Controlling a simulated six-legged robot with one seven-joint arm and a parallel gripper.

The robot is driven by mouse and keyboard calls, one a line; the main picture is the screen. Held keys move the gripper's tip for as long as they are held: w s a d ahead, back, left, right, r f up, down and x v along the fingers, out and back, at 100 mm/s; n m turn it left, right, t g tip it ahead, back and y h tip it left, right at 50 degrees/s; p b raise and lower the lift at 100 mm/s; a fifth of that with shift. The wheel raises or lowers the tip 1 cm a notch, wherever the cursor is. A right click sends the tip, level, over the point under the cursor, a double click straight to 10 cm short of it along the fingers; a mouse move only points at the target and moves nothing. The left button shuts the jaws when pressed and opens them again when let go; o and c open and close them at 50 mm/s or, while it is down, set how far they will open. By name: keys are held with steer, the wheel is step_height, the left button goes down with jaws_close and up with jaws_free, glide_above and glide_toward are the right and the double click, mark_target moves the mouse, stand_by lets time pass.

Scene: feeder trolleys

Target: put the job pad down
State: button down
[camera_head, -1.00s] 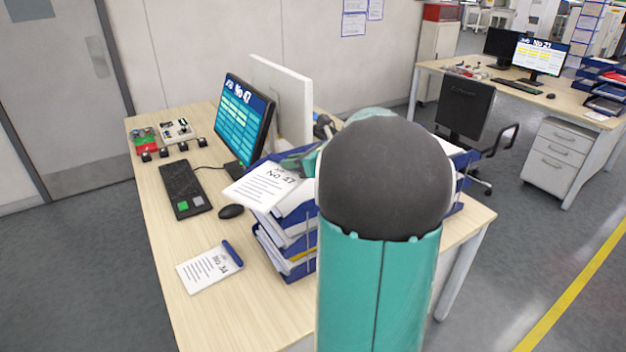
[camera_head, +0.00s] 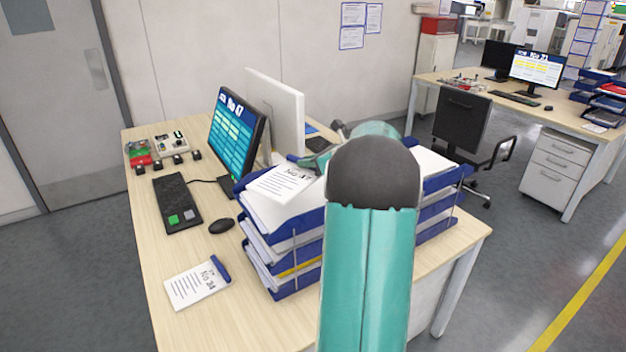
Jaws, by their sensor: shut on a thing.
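A white job pad (camera_head: 278,183), with a number that looks like No 47 and lines of print, is at the top of a blue tray stack (camera_head: 292,222). It looks nearly flat over the papers in the top tray; I cannot tell whether it touches them. My gripper (camera_head: 306,164) is at the pad's far right edge, shut on it. My own arm hides part of the gripper and the right side of the stack. A second pad (camera_head: 197,284), marked No 34 with a blue clip, lies on the desk (camera_head: 190,326) at front left.
A monitor (camera_head: 236,138) showing No 47 stands behind the stack. A keyboard (camera_head: 176,201) and a mouse (camera_head: 221,226) lie to its left. Another blue tray stack (camera_head: 437,205) is right of my arm. A chair (camera_head: 463,122) stands beyond. Bare desk surrounds the No 34 pad.

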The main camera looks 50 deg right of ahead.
glide_above(313, 187)
step_height(313, 187, down, 5)
steer(key=shift+s+a, duration=0.1)
steer(key=shift+s, duration=0.05)
steer(key=shift+f, duration=1.5)
steer(key=c, duration=1.4)
jaws_free()
steer(key=shift+f, duration=0.15)
steer(key=shift+o, duration=0.2)
